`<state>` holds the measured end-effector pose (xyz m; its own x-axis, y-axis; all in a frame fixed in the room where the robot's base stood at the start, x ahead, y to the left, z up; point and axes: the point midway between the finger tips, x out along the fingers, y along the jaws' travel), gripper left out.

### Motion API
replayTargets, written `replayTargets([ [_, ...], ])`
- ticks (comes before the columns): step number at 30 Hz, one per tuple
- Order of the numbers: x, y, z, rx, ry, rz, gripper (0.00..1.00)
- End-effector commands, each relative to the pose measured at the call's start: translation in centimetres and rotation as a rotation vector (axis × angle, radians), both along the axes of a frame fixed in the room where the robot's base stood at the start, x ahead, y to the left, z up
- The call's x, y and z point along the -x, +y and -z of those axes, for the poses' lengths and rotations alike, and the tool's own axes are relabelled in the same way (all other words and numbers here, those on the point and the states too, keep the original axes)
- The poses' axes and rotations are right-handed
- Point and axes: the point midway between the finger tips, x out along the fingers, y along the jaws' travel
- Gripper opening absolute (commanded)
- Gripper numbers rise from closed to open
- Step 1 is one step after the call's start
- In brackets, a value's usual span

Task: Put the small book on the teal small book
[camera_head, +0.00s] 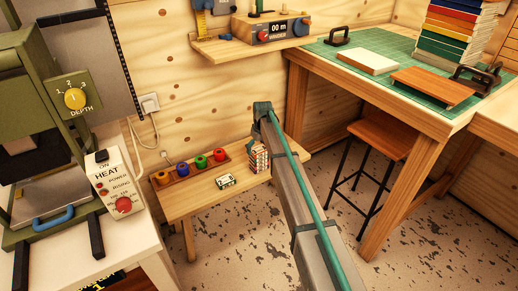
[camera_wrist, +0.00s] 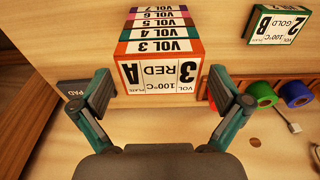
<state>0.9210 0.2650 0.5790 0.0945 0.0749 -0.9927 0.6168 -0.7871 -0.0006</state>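A stack of small books shows in the wrist view. The red VOL 3 book (camera_wrist: 160,75), labelled "3 RED A", is nearest the camera. Behind it are a teal VOL 4 book (camera_wrist: 156,34), a brown VOL 5 and further books. A separate dark green book (camera_wrist: 275,22), labelled "2 GOLD B", lies flat at upper right. In the head view the stack (camera_head: 259,158) and the green book (camera_head: 225,181) are on the low bench. My gripper (camera_wrist: 162,82) is open, with a finger on each side of the red book's near end. Contact cannot be told.
The low wooden bench (camera_head: 195,205) carries a rack of coloured rolls (camera_head: 190,170) left of the stack. Rolls also show close to the right finger in the wrist view. A dark pad (camera_wrist: 75,88) lies by the left finger. A stool (camera_head: 380,140) stands to the right.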

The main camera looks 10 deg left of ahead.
Motion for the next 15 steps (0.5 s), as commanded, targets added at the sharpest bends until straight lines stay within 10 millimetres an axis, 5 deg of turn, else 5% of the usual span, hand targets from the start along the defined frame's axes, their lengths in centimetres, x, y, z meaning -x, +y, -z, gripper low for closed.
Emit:
replayTargets([
  [10, 0.0, 0.0, -0.4, -0.001, -0.001, 0.0, 1.0],
  [15, 0.2, -0.2, -2.3, -0.001, -0.001, 0.0, 1.0],
])
